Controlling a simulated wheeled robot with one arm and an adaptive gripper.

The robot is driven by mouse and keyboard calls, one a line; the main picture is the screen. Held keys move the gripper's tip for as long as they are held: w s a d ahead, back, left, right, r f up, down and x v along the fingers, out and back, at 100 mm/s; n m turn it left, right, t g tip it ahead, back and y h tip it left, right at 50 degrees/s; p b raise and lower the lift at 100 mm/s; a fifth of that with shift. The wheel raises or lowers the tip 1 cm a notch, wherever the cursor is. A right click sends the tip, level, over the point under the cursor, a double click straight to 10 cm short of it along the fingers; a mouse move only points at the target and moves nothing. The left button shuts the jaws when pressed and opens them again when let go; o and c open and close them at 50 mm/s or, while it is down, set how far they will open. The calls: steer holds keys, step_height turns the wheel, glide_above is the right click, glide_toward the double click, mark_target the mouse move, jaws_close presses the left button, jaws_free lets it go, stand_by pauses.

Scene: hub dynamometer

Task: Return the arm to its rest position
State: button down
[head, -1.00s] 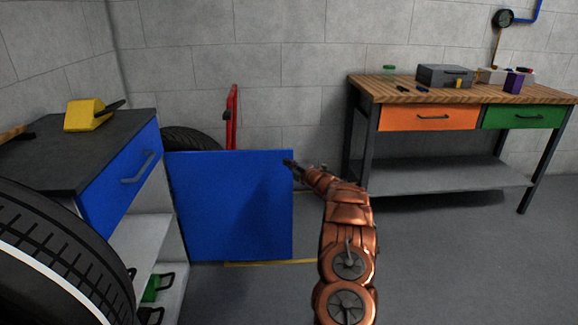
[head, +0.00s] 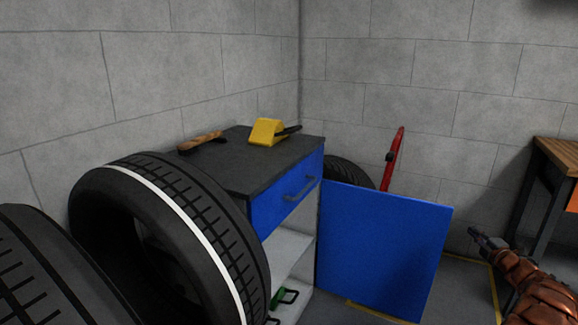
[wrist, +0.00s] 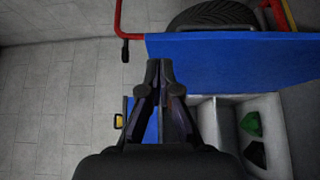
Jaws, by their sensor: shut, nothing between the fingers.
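My gripper (head: 486,239) is at the right edge of the head view, at the end of my copper-coloured arm. It is just right of the open blue cabinet door (head: 380,248) in that picture. In the wrist view my gripper (wrist: 160,66) has its fingertips together with nothing between them. The blue door also shows in the wrist view (wrist: 230,60), just beyond the fingertips. I cannot tell whether they touch it.
The cabinet (head: 295,247) stands open, with green-handled items (head: 278,297) inside. A yellow block (head: 267,131) and a wooden-handled brush (head: 201,141) lie on top. Large tyres (head: 165,225) stand at left. A red hand truck (head: 393,160) is behind the door. A workbench (head: 560,155) is at right.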

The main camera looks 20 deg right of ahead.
steer(key=w+a+r+m+g+h, duration=0.35)
steer(key=w+a+r+m, duration=0.35)
steer(key=w+r, duration=0.25)
steer(key=s+a+r+m+g, duration=0.1)
steer(key=s+a+m+g, duration=0.3)
steer(key=a, duration=1)
steer(key=s+a+r+m+g, duration=0.1)
steer(key=s+a+m+g, duration=0.4)
steer(key=a, duration=1)
steer(key=s+a+f+g+y, duration=0.2)
steer(key=s+a+g, duration=0.1)
steer(key=s+a, duration=0.9)
steer(key=s+a+f+g+y, duration=0.1)
steer(key=s+a+g+y, duration=0.1)
steer(key=s+a, duration=0.95)
steer(key=s+a+f+g+y, duration=0.25)
steer(key=s+a, duration=0.35)
steer(key=s, duration=1.1)
step_height(320, 180, up, 26)
steer(key=s+p, duration=0.2)
steer(key=p, duration=2.1)
steer(key=shift+a+f+p, duration=0.15)
steer(key=shift+p, duration=0.15)
steer(key=shift+s+m, duration=0.1)
steer(key=shift+m, duration=0.2)
